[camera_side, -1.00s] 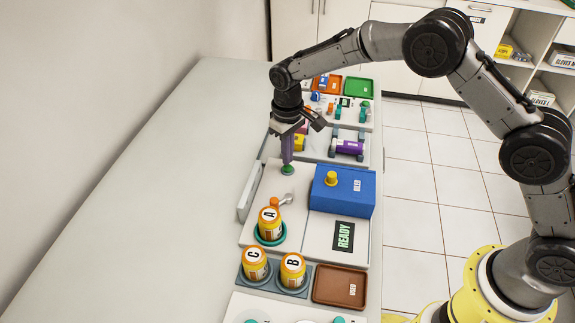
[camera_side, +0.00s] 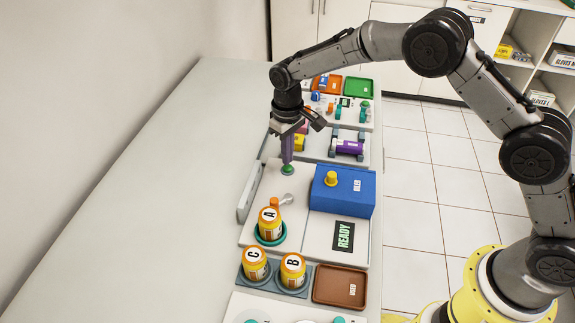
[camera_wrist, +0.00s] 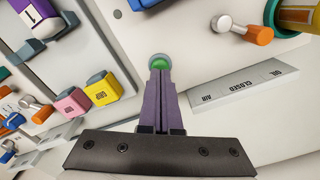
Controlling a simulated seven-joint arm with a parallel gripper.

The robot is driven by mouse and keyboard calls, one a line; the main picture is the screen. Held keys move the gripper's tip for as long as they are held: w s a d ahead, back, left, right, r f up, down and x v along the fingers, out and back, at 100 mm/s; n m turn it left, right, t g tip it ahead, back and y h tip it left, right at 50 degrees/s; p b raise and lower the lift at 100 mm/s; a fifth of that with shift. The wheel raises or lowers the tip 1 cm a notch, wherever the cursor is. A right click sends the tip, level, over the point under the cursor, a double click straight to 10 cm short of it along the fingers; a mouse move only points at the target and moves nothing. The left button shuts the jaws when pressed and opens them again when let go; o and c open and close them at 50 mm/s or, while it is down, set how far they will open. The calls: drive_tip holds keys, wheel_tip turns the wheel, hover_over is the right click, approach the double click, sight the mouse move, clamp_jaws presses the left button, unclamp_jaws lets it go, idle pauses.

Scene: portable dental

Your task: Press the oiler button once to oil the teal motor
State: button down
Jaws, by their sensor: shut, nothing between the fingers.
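My gripper (camera_side: 287,161) points straight down, its slim purple-grey fingers shut and empty. The fingertips are over a green round button (camera_side: 288,171) on the white panel; I cannot tell whether they press it. The blue oiler box (camera_side: 342,196) with a yellow knob (camera_side: 331,178) stands right of the gripper. An orange-tipped lever (camera_side: 275,203) is in front of the button. I cannot make out a teal motor for certain.
A dark display (camera_side: 344,236) reads READY. Jar A (camera_side: 269,227) stands in a teal ring; jars C (camera_side: 254,264) and B (camera_side: 292,270) stand in a holder beside a brown tray (camera_side: 340,287). A purple motor (camera_side: 349,147) lies behind. The left bench is clear.

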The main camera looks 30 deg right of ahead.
sight(288, 167)
drive_tip(key=shift+f, duration=1.05)
idle(0.6)
drive_tip(key=shift+r, duration=3.55)
